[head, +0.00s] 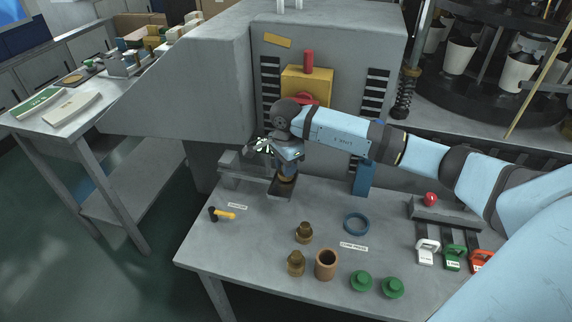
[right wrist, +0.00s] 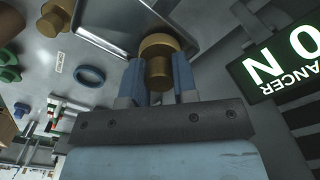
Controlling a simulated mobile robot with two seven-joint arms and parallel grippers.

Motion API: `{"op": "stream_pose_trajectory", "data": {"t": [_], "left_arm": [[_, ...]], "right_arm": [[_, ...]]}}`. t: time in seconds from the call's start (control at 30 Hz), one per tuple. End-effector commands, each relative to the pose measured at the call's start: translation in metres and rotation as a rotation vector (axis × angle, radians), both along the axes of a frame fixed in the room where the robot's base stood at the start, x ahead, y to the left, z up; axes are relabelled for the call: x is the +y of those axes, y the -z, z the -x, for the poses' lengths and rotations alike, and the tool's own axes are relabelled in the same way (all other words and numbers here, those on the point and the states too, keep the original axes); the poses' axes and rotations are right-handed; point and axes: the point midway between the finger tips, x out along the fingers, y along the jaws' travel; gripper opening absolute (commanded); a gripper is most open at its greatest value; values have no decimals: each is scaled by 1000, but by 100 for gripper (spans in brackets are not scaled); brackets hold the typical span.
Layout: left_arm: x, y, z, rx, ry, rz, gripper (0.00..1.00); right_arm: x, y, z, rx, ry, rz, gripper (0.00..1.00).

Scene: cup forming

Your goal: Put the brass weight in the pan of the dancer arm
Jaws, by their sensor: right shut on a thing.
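My right gripper (head: 286,168) is shut on a brass weight (right wrist: 158,62), a wide knob on a narrower neck. The blue fingers hold its neck from both sides in the right wrist view. In the head view this weight (head: 286,179) is right at the pan (head: 281,194), a small grey tray on the dancer arm (head: 240,172) at the machine's front. The pan's rim also shows in the right wrist view (right wrist: 105,45). I cannot tell whether the weight touches the pan. My left gripper is not in view.
Two more brass weights (head: 304,233), a brown cup (head: 326,264), green weights (head: 361,281) and a blue ring (head: 356,224) stand on the table. A hammer (head: 221,214) lies left. A lit green sign (right wrist: 285,60) is near my right gripper.

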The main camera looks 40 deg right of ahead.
Motion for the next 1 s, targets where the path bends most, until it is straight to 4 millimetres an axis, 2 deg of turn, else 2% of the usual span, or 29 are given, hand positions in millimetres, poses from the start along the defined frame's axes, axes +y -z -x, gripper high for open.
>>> {"op": "stream_pose_trajectory", "data": {"t": [0.53,1.0], "left_arm": [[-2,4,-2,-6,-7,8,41],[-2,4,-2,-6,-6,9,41]], "right_arm": [[0,10,0,0,1,0,2],[0,12,0,2,1,0,2]]}}
